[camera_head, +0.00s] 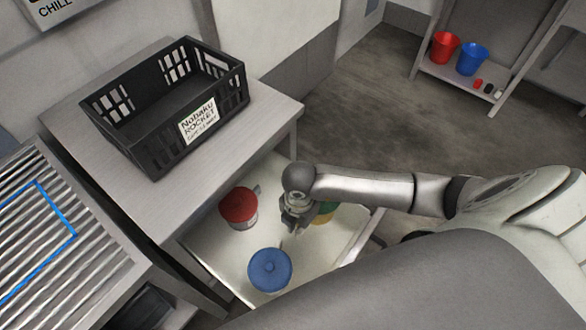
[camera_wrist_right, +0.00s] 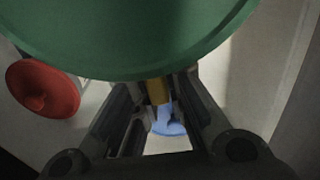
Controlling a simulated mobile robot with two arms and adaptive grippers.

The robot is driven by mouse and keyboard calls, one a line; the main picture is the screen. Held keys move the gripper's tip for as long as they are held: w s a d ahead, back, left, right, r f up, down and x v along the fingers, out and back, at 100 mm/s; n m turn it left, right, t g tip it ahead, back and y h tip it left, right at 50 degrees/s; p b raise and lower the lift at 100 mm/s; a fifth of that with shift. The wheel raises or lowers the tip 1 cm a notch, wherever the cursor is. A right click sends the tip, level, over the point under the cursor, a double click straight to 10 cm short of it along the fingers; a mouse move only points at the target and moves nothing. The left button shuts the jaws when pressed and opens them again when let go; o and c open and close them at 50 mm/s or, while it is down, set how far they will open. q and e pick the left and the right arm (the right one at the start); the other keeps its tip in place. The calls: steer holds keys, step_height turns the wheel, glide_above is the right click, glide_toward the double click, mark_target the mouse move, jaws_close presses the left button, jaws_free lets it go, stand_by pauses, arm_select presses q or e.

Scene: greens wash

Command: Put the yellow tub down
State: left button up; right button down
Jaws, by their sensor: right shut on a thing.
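The yellow tub (camera_head: 322,217) has a green lid and shows partly behind my right gripper (camera_head: 297,216) in the head view. In the right wrist view its green lid (camera_wrist_right: 150,30) fills the top, and a yellow part (camera_wrist_right: 158,91) is between the fingers of my right gripper (camera_wrist_right: 158,100). The gripper is shut on that part. The tub is over the right part of the pale open drawer (camera_head: 215,258); I cannot tell whether it touches the drawer floor. My left gripper is not in view.
A red-lidded tub (camera_head: 239,207) and a blue-lidded tub (camera_head: 269,270) stand in the drawer, left and in front of the gripper. A black crate (camera_head: 150,150) sits on the counter (camera_head: 90,170) above. Pale drawer floor shows between the tubs.

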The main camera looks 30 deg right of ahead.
step_height(320, 180, down, 11)
steer(key=shift+w+f+b, duration=0.15)
steer(key=shift+b, duration=0.35)
steer(key=shift+f, duration=0.1)
steer(key=c, duration=1.5)
jaws_free()
step_height(320, 180, up, 12)
steer(key=shift+r+p, duration=0.1)
steer(key=shift+p, duration=0.45)
